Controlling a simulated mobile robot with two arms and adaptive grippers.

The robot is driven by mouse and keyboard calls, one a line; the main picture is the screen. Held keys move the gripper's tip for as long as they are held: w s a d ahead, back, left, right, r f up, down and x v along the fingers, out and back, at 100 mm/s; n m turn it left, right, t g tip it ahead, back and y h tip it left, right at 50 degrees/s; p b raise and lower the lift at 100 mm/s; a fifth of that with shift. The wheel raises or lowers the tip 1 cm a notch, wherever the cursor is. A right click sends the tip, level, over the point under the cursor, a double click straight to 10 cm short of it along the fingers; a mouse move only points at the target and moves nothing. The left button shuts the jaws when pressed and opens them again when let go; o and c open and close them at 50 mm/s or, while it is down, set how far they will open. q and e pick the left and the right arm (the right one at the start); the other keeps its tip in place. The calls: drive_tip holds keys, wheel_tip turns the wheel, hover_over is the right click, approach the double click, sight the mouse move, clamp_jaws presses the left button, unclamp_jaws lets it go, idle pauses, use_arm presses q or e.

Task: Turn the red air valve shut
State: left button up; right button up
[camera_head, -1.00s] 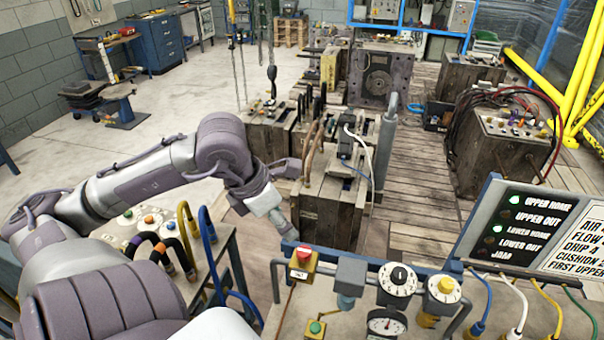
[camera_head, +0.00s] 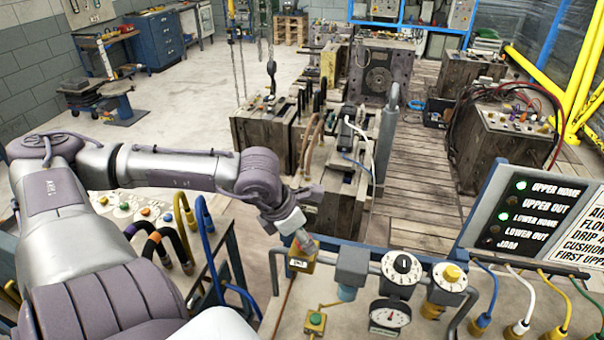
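The red air valve (camera_head: 301,263) is at the left end of the pipe on the near panel. Its yellow body with a small white label shows, and its red knob is hidden behind my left gripper. My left arm comes in from the left, and my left gripper (camera_head: 305,242) points down right at the top of the valve. The fingertips seem to be at the knob, but I cannot tell whether they touch or grip it. My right gripper is out of view.
Right of the valve along the pipe are a grey fitting (camera_head: 351,265), a black-and-white dial (camera_head: 402,268) and a yellow knob (camera_head: 452,273). A pressure gauge (camera_head: 389,314) and a green button (camera_head: 316,319) sit lower. An indicator board (camera_head: 525,215) stands at the right.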

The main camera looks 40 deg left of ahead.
use_arm(q)
drive_tip(key=shift+w+f, duration=0.1)
drive_tip(key=shift+f, duration=0.15)
drive_tip(key=shift+r, duration=0.1)
drive_tip(key=c, duration=1.1)
drive_tip(key=shift+c, duration=0.2)
